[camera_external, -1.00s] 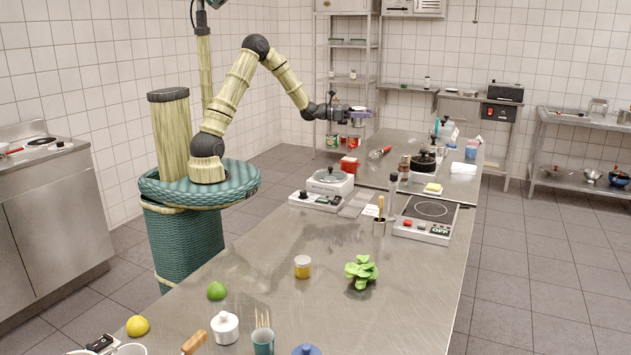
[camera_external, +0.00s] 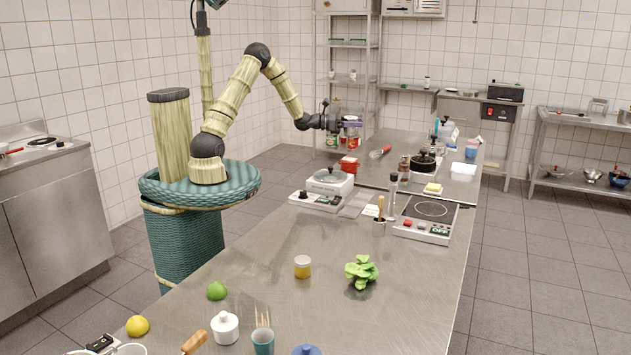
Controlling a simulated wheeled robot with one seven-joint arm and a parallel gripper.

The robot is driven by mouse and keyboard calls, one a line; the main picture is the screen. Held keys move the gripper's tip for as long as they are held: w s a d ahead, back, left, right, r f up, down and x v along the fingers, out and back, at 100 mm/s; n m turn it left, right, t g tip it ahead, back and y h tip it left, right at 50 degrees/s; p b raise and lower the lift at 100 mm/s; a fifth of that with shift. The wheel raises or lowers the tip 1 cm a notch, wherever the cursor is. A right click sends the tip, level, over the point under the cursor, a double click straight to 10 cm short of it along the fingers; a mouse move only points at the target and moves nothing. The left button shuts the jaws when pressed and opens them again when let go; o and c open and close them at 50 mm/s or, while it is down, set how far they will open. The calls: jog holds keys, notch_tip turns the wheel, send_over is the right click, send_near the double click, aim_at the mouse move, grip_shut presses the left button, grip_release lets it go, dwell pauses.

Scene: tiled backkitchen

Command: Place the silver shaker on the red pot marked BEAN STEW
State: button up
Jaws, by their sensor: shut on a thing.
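My gripper (camera_external: 351,124) is in the air above the far end of the steel counter, pointing right. It is shut on the small silver shaker (camera_external: 352,131), which shows only as a small grey shape, partly hidden by the fingers. A small red pot (camera_external: 349,166) sits on the counter below the gripper, behind the white hot-plate unit. The shaker is apart from the pot, well above it. The pot's marking is too small to read.
A white unit with a round lid (camera_external: 329,181) stands in front of the red pot. A red-handled whisk (camera_external: 380,153) lies to its right. A black-lidded pot (camera_external: 423,162) and a hob (camera_external: 431,210) stand further right. A wire shelf (camera_external: 347,80) is behind.

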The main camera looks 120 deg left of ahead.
jog(key=shift+f+p, duration=0.35)
jog(key=shift+f, duration=2.55)
jog(key=shift+f, duration=2.05)
jog(key=shift+f, duration=0.15)
jog(key=o, duration=1)
jog(key=shift+o, duration=0.2)
jog(key=shift+r+p, duration=0.2)
jog(key=shift+p, duration=0.15)
jog(key=b+v, duration=0.2)
jog(key=v, duration=1)
jog(key=shift+b, duration=0.3)
